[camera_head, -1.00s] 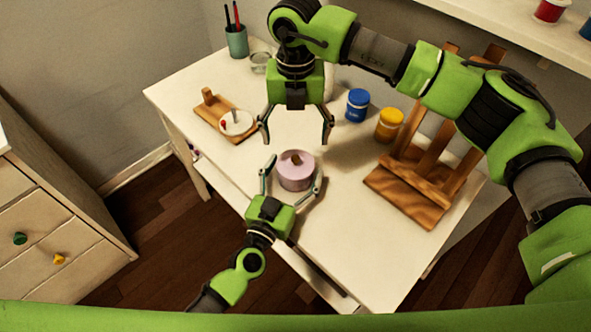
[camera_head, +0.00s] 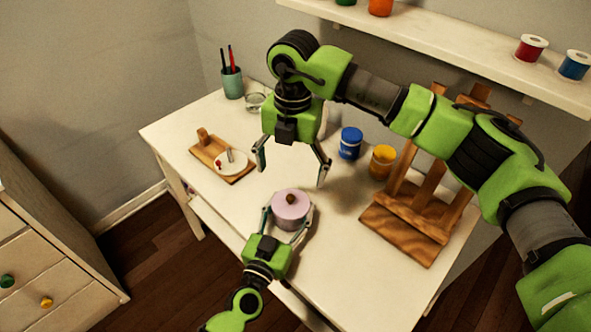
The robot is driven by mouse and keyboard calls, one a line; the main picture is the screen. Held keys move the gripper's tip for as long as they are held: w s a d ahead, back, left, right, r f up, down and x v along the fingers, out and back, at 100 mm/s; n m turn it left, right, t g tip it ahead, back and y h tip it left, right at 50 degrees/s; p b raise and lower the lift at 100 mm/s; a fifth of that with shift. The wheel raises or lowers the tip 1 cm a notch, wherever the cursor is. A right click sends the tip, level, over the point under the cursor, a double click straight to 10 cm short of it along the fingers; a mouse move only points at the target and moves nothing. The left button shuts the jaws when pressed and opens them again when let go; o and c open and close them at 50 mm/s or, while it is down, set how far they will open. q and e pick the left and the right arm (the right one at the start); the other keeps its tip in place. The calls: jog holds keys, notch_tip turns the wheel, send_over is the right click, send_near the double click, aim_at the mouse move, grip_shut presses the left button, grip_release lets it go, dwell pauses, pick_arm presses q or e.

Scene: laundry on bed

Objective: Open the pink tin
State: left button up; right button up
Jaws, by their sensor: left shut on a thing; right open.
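The pink tin (camera_head: 290,207) stands upright near the front edge of the white table, with its lid on and a brown knob on top. My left gripper (camera_head: 288,216) is shut on the tin, its fingers on either side of the tin's body. My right gripper (camera_head: 290,172) points down just behind and above the tin, its fingers wide apart with nothing between them.
A blue jar (camera_head: 350,144) and a yellow jar (camera_head: 382,162) stand right of my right gripper. A wooden easel (camera_head: 418,210) stands further right. A wooden board with a white palette (camera_head: 231,162) lies left. A cup with brushes (camera_head: 232,83) stands at the back.

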aim_at(291, 197)
notch_tip(291, 197, down, 9)
jog(key=m, duration=0.9)
jog(key=shift+m+y, duration=0.4)
jog(key=shift+c, duration=0.5)
jog(key=shift+s+f, duration=0.1)
jog(key=c, duration=2)
jog(key=shift+r, duration=0.25)
